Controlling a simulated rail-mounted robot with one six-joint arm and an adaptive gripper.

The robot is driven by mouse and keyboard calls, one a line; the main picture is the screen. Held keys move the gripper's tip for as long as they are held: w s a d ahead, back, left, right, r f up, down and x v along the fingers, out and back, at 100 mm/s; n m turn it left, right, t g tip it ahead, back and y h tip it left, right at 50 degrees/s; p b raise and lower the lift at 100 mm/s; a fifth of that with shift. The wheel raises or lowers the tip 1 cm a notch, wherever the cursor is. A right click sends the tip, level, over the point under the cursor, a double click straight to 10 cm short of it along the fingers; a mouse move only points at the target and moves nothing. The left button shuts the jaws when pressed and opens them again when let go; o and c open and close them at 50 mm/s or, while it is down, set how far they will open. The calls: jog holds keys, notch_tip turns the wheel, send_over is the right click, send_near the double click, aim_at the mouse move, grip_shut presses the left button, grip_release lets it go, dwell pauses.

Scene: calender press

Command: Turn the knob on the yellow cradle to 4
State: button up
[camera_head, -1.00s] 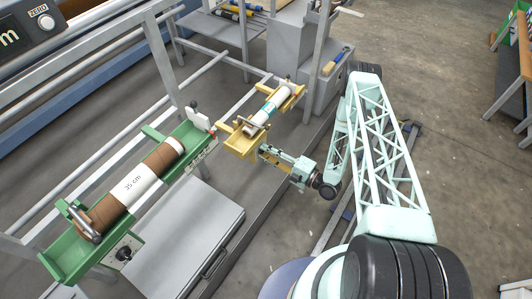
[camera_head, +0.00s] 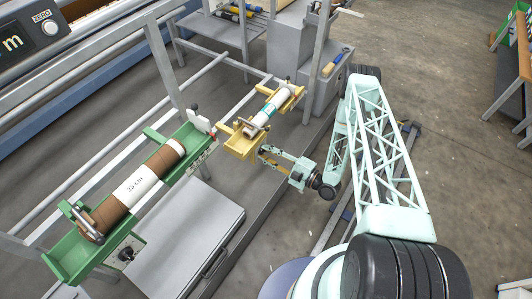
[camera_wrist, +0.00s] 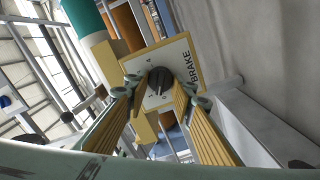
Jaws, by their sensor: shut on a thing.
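The yellow cradle (camera_head: 240,146) holds a pale roll with a teal band (camera_head: 265,108) and is mounted on the grey frame. Its brake plate (camera_wrist: 181,62), lettered BRAKE, fills the middle of the wrist view. In the head view, my gripper (camera_head: 263,153) reaches the near end of the yellow cradle, and the knob is hidden there.
A green cradle (camera_head: 76,259) with a brown roll labelled 25 cm (camera_head: 138,185) stands to the left and has its own black knob (camera_head: 126,254). A grey cabinet (camera_head: 190,235) is below it. Grey rails (camera_head: 180,90) run beside the cradles. Open floor lies to the right.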

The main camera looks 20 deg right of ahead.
jog(key=m+p, duration=0.1)
jog(key=m, duration=0.5)
jog(key=shift+d+r+m, duration=0.1)
jog(key=shift+m, duration=0.3)
jog(key=m, duration=0.3)
jog(key=shift+w+m, duration=0.1)
jog(key=shift+m, duration=0.2)
jog(key=m+b, duration=0.1)
jog(key=m, duration=0.7)
jog(key=m+b, duration=0.1)
jog(key=m, duration=0.8)
jog(key=shift+w+d+m+b, duration=0.15)
jog(key=shift+d+m+b, duration=0.05)
jog(key=shift+m+b, duration=0.15)
jog(key=o, duration=0.8)
